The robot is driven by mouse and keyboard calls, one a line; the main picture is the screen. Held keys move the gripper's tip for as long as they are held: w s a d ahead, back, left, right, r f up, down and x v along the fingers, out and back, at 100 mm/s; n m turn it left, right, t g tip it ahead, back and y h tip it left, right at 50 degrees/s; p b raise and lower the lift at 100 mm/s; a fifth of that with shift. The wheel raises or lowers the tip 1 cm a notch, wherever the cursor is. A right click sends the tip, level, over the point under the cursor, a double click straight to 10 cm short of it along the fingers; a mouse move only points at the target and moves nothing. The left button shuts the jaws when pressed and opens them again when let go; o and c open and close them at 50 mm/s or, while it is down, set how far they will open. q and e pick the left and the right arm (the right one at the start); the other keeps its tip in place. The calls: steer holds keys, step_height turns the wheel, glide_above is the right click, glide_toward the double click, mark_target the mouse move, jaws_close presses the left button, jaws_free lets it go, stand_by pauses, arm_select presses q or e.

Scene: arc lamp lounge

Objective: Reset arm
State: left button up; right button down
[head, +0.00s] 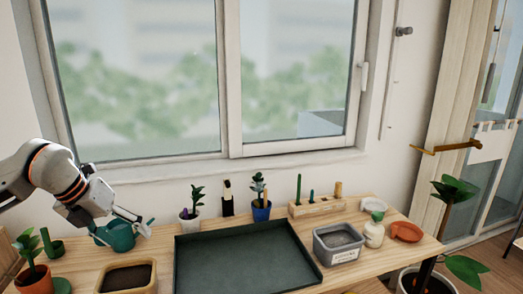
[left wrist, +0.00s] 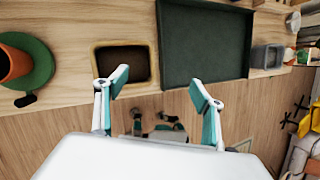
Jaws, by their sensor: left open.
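My left gripper (head: 132,222) reaches in from the left above the wooden table, close to the teal watering can (head: 116,236). In the left wrist view its two fingers (left wrist: 160,88) are spread apart with nothing between them. They show over the table's edge and the floor, below the soil-filled box (left wrist: 122,65) and the dark green tray (left wrist: 205,50). I cannot tell from the head view whether the gripper touches the watering can. My right gripper is in neither view.
The empty tray (head: 188,275) fills the table's middle. The soil box (head: 128,278) and a potted plant (head: 33,277) stand left. Small pots (head: 261,213) line the window side. A grey bin (head: 337,243), a white bottle (head: 374,234) and an orange dish (head: 406,232) stand right.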

arm_select(q)
steer(key=s+d+f+n+h, duration=0.1)
steer(key=s+d+n+h, duration=0.3)
steer(key=d, duration=0.6)
steer(key=s+d+f+m+t+h, duration=0.1)
steer(key=s+d+f+h, duration=0.1)
steer(key=d+h, duration=0.65)
steer(key=s+d+f+n+h, duration=0.1)
steer(key=s+d+n+h, duration=0.2)
steer(key=d, duration=0.9)
steer(key=a+f+n+t+y, duration=0.9)
steer(key=f+n+t, duration=0.2)
steer(key=f+n, duration=0.45)
steer(key=s+a+f+n+g+y, duration=0.2)
steer(key=s+a+f+n+y, duration=0.1)
steer(key=s+f, duration=0.4)
steer(key=s+a+f+n+g+y, duration=0.3)
steer(key=s+f+n, duration=0.3)
steer(key=f, duration=0.6)
steer(key=shift+s+a+g+y, duration=0.3)
steer(key=shift+s+a+y, duration=0.05)
steer(key=shift+s+a, duration=0.5)
